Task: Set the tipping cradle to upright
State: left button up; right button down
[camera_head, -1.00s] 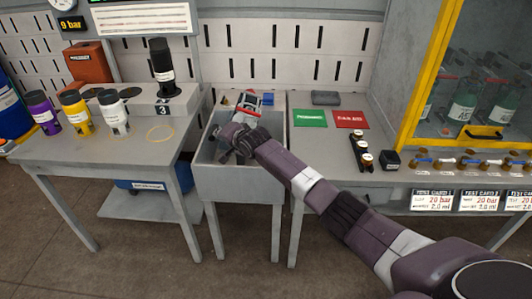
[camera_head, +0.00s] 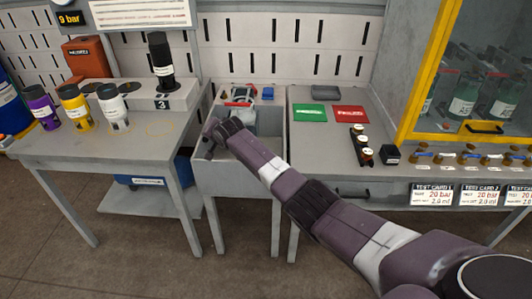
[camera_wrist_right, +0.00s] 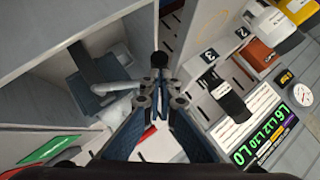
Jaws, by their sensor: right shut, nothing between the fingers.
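A red and white fixture (camera_head: 240,95), which looks like the tipping cradle, sits at the back of the grey open-topped tub (camera_head: 238,186). A small blue part (camera_head: 268,93) is beside it. Its tilt is hard to tell. My right gripper (camera_head: 210,130) is over the tub's left side, left of and nearer than the fixture, and apart from it. In the right wrist view the gripper (camera_wrist_right: 160,90) is shut and empty. A black round knob (camera_wrist_right: 160,60) shows just beyond its tips; contact cannot be told. My left gripper is out of view.
The left table holds purple, yellow and white-bodied cylinders (camera_head: 112,108) and a dark cylinder (camera_head: 161,60) on a block marked 3. The right bench has green (camera_head: 310,114) and red mats (camera_head: 350,114) and a yellow-framed cabinet (camera_head: 430,70). The tub's sides are close to both tables.

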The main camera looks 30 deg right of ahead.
jog(key=shift+a, duration=0.2)
dwell(0.5)
jog(key=s+d+r+p, duration=0.2)
jog(key=s+r+p, duration=0.1)
jog(key=s+r, duration=0.6)
jog(key=shift+s+p, duration=0.15)
jog(key=shift+p, duration=0.15)
jog(key=shift+r, duration=0.1)
dwell(0.5)
